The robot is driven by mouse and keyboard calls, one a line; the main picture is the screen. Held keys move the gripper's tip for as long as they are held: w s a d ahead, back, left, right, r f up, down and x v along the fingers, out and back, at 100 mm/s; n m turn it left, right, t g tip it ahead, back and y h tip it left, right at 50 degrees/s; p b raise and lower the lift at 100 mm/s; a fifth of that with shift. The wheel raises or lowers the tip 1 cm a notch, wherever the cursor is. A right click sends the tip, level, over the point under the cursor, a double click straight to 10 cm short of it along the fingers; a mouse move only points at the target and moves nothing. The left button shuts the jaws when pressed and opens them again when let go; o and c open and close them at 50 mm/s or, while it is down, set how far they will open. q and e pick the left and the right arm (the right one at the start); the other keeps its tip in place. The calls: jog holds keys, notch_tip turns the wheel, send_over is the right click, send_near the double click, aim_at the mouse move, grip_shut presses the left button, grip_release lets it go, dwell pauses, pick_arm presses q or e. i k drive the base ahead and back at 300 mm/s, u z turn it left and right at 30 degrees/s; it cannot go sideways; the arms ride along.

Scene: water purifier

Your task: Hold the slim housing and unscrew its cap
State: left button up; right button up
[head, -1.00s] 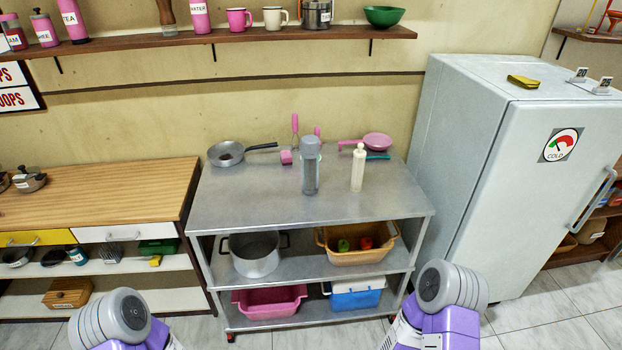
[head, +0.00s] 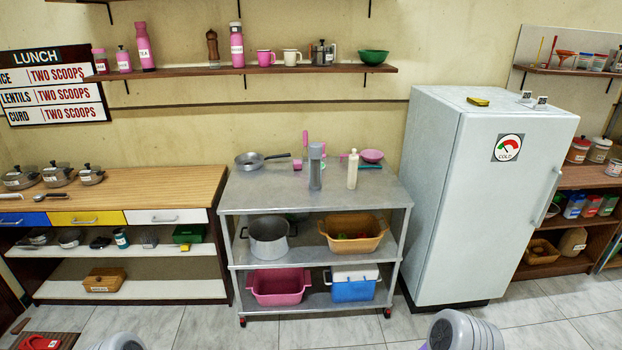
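The slim housing (head: 315,176), a grey see-through cylinder, stands upright on the metal trolley's top (head: 268,191). Its wider grey cap (head: 316,151) sits on its upper end. A cream cylinder with a narrow top (head: 352,170) stands just right of it, apart from it. Neither gripper is in view. Only rounded parts of my arms show at the bottom edge, well short of the trolley.
The trolley's lower shelves hold a pot (head: 268,240) and tubs. A wooden counter (head: 110,190) is left, a fridge (head: 480,200) right. The floor in front is clear.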

aim_at(315, 162)
jog(key=u, duration=0.45)
jog(key=i, duration=1.9)
jog(key=z, duration=1)
